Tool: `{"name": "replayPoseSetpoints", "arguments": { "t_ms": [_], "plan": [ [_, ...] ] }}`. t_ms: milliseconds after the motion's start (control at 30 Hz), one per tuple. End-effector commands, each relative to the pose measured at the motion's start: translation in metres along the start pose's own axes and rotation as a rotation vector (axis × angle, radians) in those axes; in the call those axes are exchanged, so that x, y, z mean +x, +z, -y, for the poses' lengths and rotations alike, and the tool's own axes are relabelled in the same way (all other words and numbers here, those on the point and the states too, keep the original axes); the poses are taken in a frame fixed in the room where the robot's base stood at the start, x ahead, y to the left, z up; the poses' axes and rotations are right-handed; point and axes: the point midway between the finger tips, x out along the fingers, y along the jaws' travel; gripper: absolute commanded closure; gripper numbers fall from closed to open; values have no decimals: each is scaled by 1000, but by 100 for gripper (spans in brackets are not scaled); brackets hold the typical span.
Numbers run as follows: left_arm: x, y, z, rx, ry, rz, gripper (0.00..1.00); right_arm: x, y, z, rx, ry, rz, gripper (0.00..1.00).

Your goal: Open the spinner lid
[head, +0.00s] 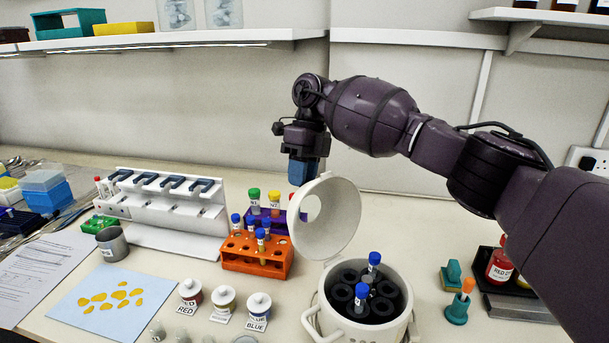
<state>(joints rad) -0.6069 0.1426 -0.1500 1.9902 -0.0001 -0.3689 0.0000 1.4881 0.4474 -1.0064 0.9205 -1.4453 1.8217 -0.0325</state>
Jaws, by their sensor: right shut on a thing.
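The white spinner (398,328) stands at the front, right of the middle. Its round white lid (335,235) stands raised, steeply tilted above the rim at the back left, so the bowl is open. The dark rotor inside (383,308) shows several wells and two blue-capped tubes, (373,265) and (361,298). My right gripper (299,180) points down at the lid's upper left edge and is shut on the lid. The exact contact is hidden behind the lid. My left gripper is not in view.
An orange tube rack (240,268) with capped tubes stands close left of the lid, with a purple rack behind it. A white pipette stand (185,222) is further left. Labelled jars (258,308) stand in front. A teal holder (456,310) and red bottle (499,266) are right.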

Motion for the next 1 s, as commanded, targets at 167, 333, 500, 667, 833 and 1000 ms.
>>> {"name": "replayPoseSetpoints", "arguments": {
  "t_ms": [167, 333, 500, 667, 833, 1000],
  "plan": [
    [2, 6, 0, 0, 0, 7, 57, 17, -1, 8, 13, 9, -40, 100],
    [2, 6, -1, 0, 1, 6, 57, 16, -1, 9, 15, 9, -42, 100],
    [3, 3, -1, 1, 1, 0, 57, 15, -1, 9, 16, 8, -40, 100],
    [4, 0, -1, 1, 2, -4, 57, 14, -1, 9, 16, 8, -39, 64],
    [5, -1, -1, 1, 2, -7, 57, 12, 0, 8, 14, 8, -36, 51],
    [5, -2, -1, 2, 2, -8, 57, 10, 0, 6, 13, 7, -32, 51]
  ]
}}
